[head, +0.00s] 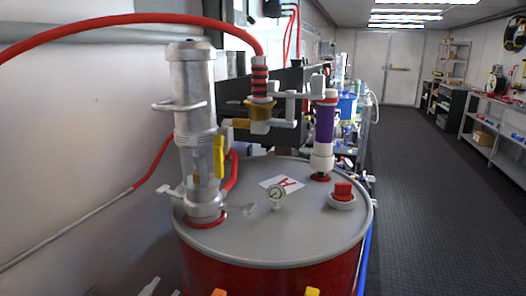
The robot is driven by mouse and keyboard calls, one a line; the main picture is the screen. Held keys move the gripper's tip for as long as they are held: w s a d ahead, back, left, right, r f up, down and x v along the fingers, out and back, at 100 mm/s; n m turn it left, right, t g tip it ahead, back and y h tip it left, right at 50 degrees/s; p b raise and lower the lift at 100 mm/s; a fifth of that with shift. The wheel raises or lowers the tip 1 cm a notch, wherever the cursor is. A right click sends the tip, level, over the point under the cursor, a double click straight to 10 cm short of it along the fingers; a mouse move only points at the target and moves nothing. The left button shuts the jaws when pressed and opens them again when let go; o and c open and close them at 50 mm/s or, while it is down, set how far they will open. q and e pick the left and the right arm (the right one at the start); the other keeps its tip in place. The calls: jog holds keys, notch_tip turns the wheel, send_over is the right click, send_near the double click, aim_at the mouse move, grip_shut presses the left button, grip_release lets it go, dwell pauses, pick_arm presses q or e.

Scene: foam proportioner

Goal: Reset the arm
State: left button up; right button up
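Of my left gripper (162,290), only pale grey tips seem to show at the bottom edge, in front of the red drum and left of its middle. Most of it is cut off, and I cannot tell how far its fingers are apart. No held object is visible there. My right gripper cannot be made out. The task names no other object.
A red drum (270,279) with a grey lid fills the near middle. A clear-bodied metal column (193,90), a purple-banded tube (324,130), a gauge (277,195) and a red cap (343,191) stand on it. A red hose (120,20) arches above. The right aisle is clear.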

pick_arm(q)
jog(key=s+f+n+g+y+p, duration=0.1)
jog(key=s+f+n+g+y, duration=0.2)
jog(key=s+f, duration=1.6)
jog(key=s+n+g, duration=0.1)
jog(key=n+g, duration=0.2)
jog(key=g, duration=0.1)
jog(key=shift+f+y, duration=0.15)
jog(key=shift+y, duration=0.15)
